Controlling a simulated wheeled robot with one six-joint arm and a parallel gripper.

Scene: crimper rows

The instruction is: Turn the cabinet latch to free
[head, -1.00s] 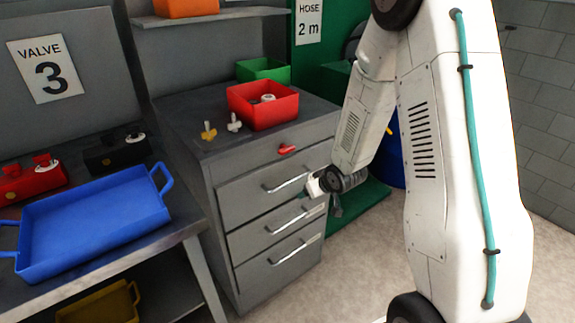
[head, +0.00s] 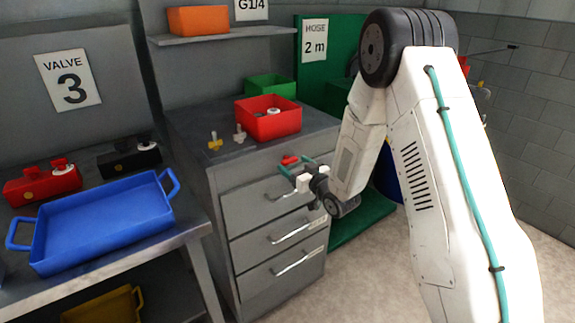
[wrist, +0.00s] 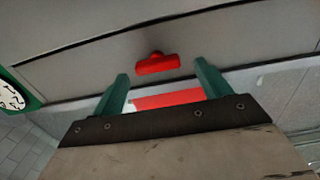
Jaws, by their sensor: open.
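The red cabinet latch (head: 290,160) sits on the front of the grey cabinet (head: 255,205), just under its top edge and above the first drawer handle. In the wrist view the latch (wrist: 157,64) is a short red bar lying roughly crosswise, slightly tilted, with a small hub. My gripper (head: 297,168) is open and empty in front of the cabinet. Its two green fingers also show in the wrist view (wrist: 162,85), pointing toward the latch. The latch appears between and beyond the fingertips, apart from them. Part of it is close to the fingers in the head view.
A red bin (head: 268,118) stands on the cabinet top, beside a yellow valve piece (head: 215,141) and a grey one (head: 239,134). A green bin (head: 270,86) is behind. A blue tray (head: 105,220) lies on the left bench. Drawer handles (head: 290,232) stick out below.

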